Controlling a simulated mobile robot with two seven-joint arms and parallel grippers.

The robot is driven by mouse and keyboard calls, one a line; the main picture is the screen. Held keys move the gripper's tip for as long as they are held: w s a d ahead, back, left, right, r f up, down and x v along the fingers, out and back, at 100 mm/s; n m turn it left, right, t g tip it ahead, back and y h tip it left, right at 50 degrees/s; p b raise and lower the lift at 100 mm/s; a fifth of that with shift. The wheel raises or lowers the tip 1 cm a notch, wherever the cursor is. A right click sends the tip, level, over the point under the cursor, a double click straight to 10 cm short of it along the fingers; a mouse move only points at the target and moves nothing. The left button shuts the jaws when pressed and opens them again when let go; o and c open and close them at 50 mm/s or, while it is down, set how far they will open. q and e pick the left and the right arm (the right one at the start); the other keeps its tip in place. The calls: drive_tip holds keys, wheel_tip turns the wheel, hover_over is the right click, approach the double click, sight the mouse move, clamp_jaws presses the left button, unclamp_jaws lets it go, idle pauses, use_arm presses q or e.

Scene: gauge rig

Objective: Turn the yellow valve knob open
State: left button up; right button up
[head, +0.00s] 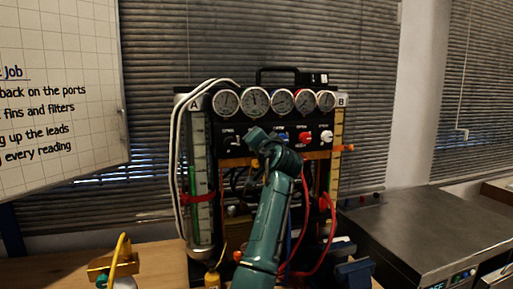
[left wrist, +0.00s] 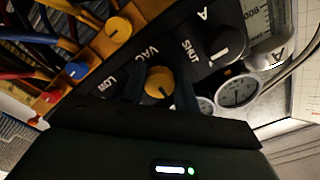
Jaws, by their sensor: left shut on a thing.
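The yellow valve knob (left wrist: 159,79) sits on the black panel by the label VAC in the left wrist view. My left gripper (left wrist: 161,93) has its dark fingers on either side of this knob and is shut on it. A white mark on the knob is not clear enough to read its turn. In the head view my teal left arm reaches up to the panel of the gauge rig (head: 218,160) and hides the yellow knob and the fingertips. My right gripper is not in view.
Beside it are a black knob (left wrist: 222,47) and a second yellow knob (left wrist: 118,29) on an orange manifold. Dial gauges (head: 255,101) line the panel top. Red hoses (head: 328,235) hang at the right. A metal-topped unit (head: 430,225) stands at the right.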

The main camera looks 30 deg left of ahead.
use_arm(q)
drive_tip(key=shift+n, duration=0.5)
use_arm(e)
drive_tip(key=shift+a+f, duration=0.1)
use_arm(q)
drive_tip(key=o, duration=1)
drive_tip(key=shift+c, duration=0.2)
drive_tip(key=shift+d, duration=0.1)
drive_tip(key=b+v, duration=0.3)
drive_tip(key=v, duration=1)
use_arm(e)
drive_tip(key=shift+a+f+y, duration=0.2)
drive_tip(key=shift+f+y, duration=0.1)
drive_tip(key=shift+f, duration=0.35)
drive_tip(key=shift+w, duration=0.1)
